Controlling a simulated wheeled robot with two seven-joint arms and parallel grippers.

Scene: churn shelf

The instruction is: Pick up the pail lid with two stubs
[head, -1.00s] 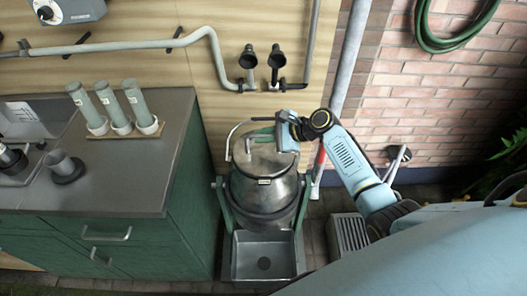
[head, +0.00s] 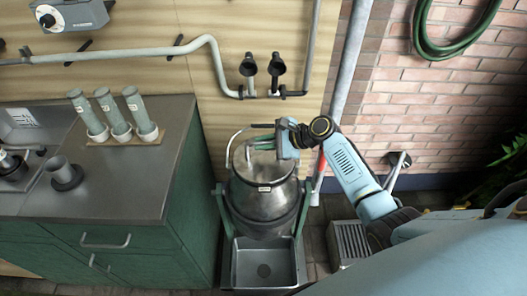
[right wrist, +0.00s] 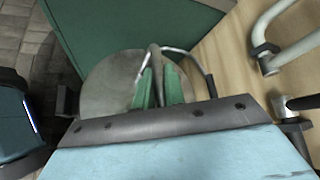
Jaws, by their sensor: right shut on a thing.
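The round grey metal lid (head: 262,162) sits on top of the metal pail (head: 265,205), in the middle of the head view. The lid also shows as a grey disc in the right wrist view (right wrist: 110,88). My right gripper (head: 258,146) is over the lid. Its green fingers, also in the right wrist view (right wrist: 157,85), are shut on the lid's upright grey handle (right wrist: 155,58). I cannot make out two stubs on the lid. The pail's wire bail (head: 232,145) stands up beside the fingers. My left gripper is not in view.
The pail hangs in a green stand above a square metal basin (head: 264,262). A green cabinet (head: 130,245) with a grey worktop stands close on the left. A wall pipe (head: 217,70) with two black-capped outlets runs behind. A floor grate (head: 349,243) lies on the right.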

